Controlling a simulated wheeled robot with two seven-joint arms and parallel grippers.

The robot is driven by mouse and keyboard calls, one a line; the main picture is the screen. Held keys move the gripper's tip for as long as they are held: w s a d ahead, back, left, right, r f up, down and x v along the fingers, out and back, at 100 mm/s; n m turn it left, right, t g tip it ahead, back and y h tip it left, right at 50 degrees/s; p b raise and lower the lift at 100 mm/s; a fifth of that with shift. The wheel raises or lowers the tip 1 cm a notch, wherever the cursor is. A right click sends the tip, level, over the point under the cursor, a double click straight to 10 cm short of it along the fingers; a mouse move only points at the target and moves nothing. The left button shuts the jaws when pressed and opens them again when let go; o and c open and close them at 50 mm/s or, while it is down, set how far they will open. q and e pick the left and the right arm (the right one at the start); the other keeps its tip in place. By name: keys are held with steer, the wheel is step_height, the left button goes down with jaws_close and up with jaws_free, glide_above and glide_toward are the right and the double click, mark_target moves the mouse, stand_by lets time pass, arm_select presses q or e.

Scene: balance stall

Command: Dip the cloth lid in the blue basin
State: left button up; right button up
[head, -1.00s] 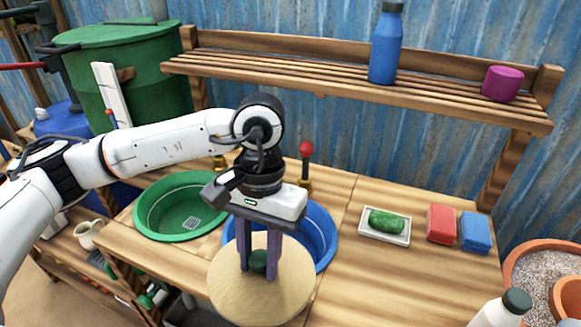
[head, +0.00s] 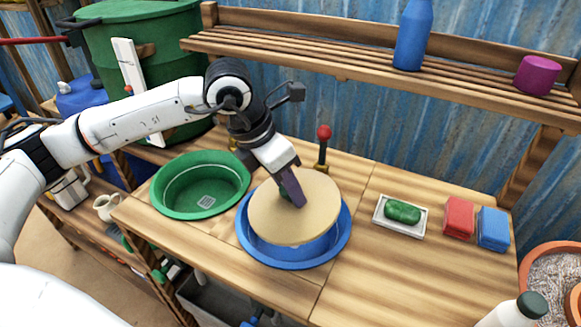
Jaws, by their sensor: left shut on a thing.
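The cloth lid (head: 315,215) is a round, flat, beige disc with a small dark green knob, mostly hidden behind the gripper finger. My left gripper (head: 291,190) is shut on the knob from above. The lid is over the blue basin (head: 252,252) and covers most of its opening. The basin's front wall and rim show below and around the lid. I cannot tell whether the lid touches the inside of the basin. My right gripper is not in view.
A green basin (head: 166,202) sits just left of the blue one. A red-knobbed tap (head: 323,148) stands behind. A white dish with green soap (head: 402,212), a red sponge (head: 459,218) and a blue sponge (head: 492,228) lie right. A slatted shelf (head: 330,66) spans the back.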

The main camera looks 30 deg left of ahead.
arm_select(q)
steer(key=n, duration=0.2)
steer(key=w+n+t+y, duration=0.1)
steer(key=n, duration=0.1)
steer(key=w+r+n+y, duration=0.1)
steer(key=n, duration=0.1)
steer(key=shift+a, duration=0.35)
steer(key=n, duration=0.1)
steer(key=w+n+y, duration=0.1)
steer(key=n, duration=0.2)
steer(key=shift+w+a+r+t+y, duration=0.15)
steer(key=shift+a+r+t+y, duration=0.15)
steer(key=shift+a+t, duration=0.1)
steer(key=shift+f+b, duration=0.35)
steer(key=shift+f, duration=0.5)
step_height(320, 180, down, 6)
steer(key=b, duration=0.4)
steer(key=shift+f, duration=0.1)
step_height(320, 180, down, 2)
steer(key=b, duration=0.3)
steer(key=shift+f, duration=0.25)
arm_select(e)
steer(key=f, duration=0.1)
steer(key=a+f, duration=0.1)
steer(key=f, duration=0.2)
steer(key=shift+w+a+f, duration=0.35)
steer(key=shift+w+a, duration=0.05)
